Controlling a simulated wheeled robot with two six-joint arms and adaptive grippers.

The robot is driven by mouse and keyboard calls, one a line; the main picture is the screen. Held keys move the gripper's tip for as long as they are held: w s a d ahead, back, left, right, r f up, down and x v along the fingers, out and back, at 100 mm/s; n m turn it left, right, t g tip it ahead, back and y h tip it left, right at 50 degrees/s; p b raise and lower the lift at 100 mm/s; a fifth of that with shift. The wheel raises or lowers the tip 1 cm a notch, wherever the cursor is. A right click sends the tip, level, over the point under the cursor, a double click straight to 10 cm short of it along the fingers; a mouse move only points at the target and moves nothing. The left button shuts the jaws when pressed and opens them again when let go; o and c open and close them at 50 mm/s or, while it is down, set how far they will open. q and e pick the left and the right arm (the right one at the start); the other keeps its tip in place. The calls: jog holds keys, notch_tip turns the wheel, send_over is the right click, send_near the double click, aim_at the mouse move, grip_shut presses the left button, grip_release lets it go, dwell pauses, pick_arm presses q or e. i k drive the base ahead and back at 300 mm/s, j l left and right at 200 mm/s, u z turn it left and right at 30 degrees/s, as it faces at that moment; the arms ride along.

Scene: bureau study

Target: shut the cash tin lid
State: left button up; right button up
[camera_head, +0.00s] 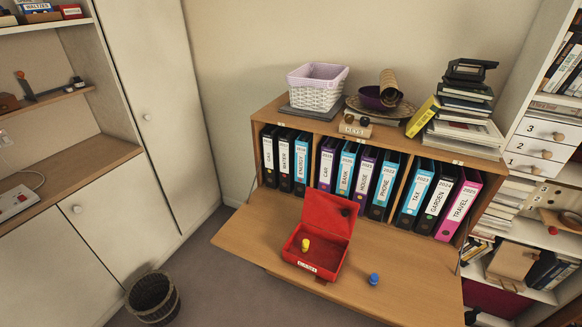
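The red cash tin (313,264) sits on the fold-down wooden flap of the bureau, with a white label on its front. Its lid (328,213) stands open, raised at the back and leaning up toward the binders. A small yellow peg-shaped piece (305,245) is inside the tin. A similar blue piece (373,279) stands on the flap to the right of the tin, apart from it. Neither of my grippers shows in the head view.
The flap (250,238) is clear to the left of the tin. Several labelled binders (348,170) stand upright behind it. A basket (317,87), a purple bowl (376,98) and stacked books (465,115) are on top. A wastebasket (152,298) stands on the floor at left.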

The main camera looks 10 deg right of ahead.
aim_at(322, 210)
jog(key=i+l, duration=0.1)
jog(key=l, duration=0.3)
jog(key=i+l, duration=0.1)
jog(key=l, duration=0.3)
jog(key=i+l, duration=0.1)
jog(key=l, duration=0.3)
jog(key=i+u, duration=0.05)
